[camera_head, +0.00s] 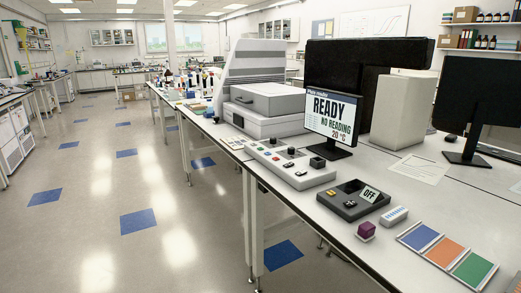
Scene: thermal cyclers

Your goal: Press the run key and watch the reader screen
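The reader screen (331,115) stands on a dark foot on the bench. It reads "READY", "NO READING" and "20 °C", with a small heading that seems to say "Plate reader". A long light-grey key panel (272,161) lies in front of it with several small coloured keys and dark knobs. A dark grey box (352,201) to its right has keys and a tilted display reading "OFF". The key labels are too small to read, so I cannot tell which is the run key. Neither of my grippers is in view.
A grey instrument (265,103) stands left of the screen. A small purple block (366,230), a white rack (394,215) and blue, orange and green mats (447,256) lie near the bench's front edge. A black monitor (481,98) stands at right. The floor (110,190) to the left is clear.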

